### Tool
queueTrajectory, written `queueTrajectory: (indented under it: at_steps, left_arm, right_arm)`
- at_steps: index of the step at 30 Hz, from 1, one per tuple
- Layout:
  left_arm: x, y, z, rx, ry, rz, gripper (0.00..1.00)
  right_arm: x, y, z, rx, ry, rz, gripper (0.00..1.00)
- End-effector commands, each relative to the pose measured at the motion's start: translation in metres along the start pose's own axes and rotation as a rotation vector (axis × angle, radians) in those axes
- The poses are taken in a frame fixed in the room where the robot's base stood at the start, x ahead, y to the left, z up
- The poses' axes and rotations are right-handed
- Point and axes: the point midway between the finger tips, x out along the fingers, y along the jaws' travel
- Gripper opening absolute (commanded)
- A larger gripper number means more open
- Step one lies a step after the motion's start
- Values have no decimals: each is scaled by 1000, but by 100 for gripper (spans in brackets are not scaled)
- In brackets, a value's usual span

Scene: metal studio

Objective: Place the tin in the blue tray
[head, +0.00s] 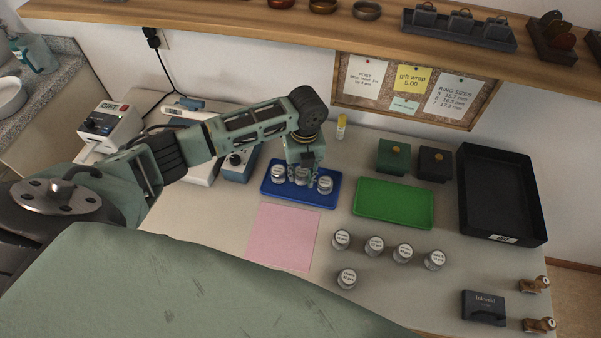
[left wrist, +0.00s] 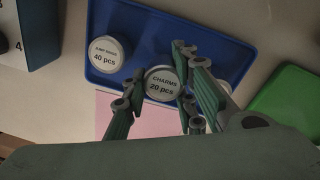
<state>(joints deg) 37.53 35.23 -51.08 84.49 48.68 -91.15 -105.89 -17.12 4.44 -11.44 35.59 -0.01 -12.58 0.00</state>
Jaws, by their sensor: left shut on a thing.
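The blue tray (head: 312,196) lies on the bench left of the green tray. My left gripper (head: 302,180) is over it, fingers pointing down, shut on a round tin with a white label (head: 301,173). In the left wrist view this tin reads "CHARMS 20 pcs" (left wrist: 162,86) and sits between the fingers, over the blue tray (left wrist: 225,40). A tin marked 40 pcs (left wrist: 107,56) stands in the tray to its left. Another tin (head: 325,184) is on its right side. The fingers hide whether the held tin touches the tray floor. My right gripper is not in view.
A pink sheet (head: 282,238) lies in front of the blue tray. The green tray (head: 394,203) is to the right, with several loose tins (head: 374,246) in front of it. A large black tray (head: 500,190) stands further right.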

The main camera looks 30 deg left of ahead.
Motion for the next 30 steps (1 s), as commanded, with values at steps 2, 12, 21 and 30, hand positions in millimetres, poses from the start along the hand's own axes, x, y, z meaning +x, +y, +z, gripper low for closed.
queueTrajectory:
  at_steps: [2,12,21,30]
  left_arm:
    - [10,0,-1,0,3,2,0]
    - [18,-1,0,0,-1,0,0]
    - [22,-2,0,0,0,-1,34]
    - [18,-1,0,0,-1,-1,34]
  right_arm:
    - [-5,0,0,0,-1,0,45]
    - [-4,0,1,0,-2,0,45]
    - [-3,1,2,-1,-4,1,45]
    - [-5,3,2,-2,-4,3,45]
